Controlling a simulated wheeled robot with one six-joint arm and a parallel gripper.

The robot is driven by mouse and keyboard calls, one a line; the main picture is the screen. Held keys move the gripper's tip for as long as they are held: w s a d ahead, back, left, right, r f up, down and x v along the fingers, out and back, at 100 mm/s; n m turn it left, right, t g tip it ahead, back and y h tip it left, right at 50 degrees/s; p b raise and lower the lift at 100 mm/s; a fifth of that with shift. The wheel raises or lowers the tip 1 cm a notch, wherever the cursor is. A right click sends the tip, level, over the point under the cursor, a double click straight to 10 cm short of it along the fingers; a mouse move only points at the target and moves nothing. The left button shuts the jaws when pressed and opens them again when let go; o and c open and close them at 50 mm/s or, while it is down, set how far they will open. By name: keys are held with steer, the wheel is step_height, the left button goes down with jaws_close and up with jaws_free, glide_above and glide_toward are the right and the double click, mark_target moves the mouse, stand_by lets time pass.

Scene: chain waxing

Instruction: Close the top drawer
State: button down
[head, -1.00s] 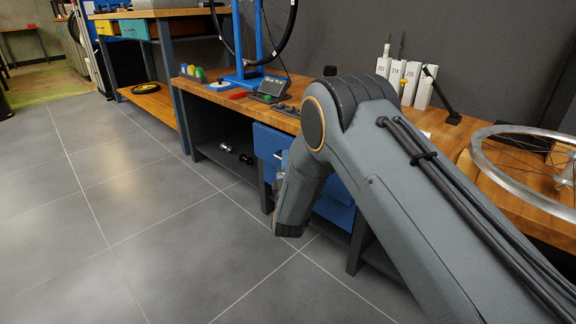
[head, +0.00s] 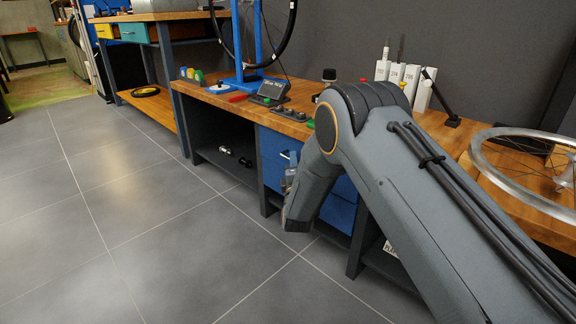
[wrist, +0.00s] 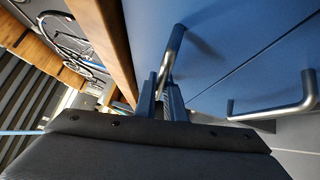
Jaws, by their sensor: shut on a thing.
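The top drawer (head: 273,141) is a blue front under the wooden bench top in the head view; it looks about flush with the cabinet, though my arm hides its right part. In the wrist view the top drawer front (wrist: 225,35) fills the upper middle, with a thin seam between it and the front below. Its metal bar handle (wrist: 173,48) runs down between my fingers. My gripper (wrist: 161,95) is shut on this handle. In the head view my gripper (head: 290,172) is small and partly hidden by my forearm.
A lower blue drawer (head: 337,212) sits below, its handle (wrist: 275,112) beside my gripper in the wrist view. The bench top (head: 215,95) holds tools, a blue stand and a wheel (head: 530,175). The tiled floor (head: 150,220) in front is clear.

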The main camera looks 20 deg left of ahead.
steer(key=shift+w+d+r, duration=0.1)
steer(key=shift+w+d, duration=0.05)
steer(key=shift+w, duration=0.3)
steer(key=c, duration=1.9)
jaws_free()
steer(key=shift+w+d, duration=0.1)
steer(key=shift+o, duration=0.2)
steer(key=p+v, duration=0.3)
steer(key=v, duration=0.4)
steer(key=shift+s, duration=0.4)
